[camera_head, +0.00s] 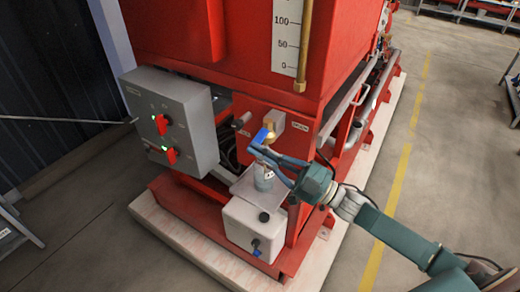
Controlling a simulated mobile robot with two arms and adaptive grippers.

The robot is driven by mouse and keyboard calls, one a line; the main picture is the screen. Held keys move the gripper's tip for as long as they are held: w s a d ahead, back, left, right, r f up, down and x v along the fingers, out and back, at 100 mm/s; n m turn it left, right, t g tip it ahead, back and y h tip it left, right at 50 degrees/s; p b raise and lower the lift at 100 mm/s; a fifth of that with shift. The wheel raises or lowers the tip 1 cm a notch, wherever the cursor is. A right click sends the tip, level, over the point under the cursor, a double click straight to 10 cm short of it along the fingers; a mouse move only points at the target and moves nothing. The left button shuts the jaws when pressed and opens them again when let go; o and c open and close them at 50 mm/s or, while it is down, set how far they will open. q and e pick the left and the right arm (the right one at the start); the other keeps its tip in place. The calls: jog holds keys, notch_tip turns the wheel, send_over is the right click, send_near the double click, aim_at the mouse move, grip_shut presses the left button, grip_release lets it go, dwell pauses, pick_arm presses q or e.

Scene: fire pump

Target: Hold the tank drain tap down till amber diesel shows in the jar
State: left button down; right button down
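The drain tap (270,139) is a brass fitting with a blue lever (261,136) on the front of the red tank frame. A small clear jar (264,180) stands below it on a bracket, with greyish contents; I see no amber in it. My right gripper (262,156) reaches in from the right, its blue-grey fingers just under the lever and above the jar. The fingertips overlap the tap area, so I cannot tell whether they touch the lever or how far they are parted. My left gripper is not in view.
A white box (247,227) with a small blue-handled tap stands under the jar. A grey control box (172,118) with red switches and green lights is at the left. A brass gauge tube (304,45) hangs above.

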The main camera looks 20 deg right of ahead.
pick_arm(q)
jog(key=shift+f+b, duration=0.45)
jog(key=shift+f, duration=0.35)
pick_arm(e)
jog(key=shift+f+n+g+y, duration=0.3)
jog(key=shift+f+n+g, duration=0.2)
jog(key=shift+n, duration=0.6)
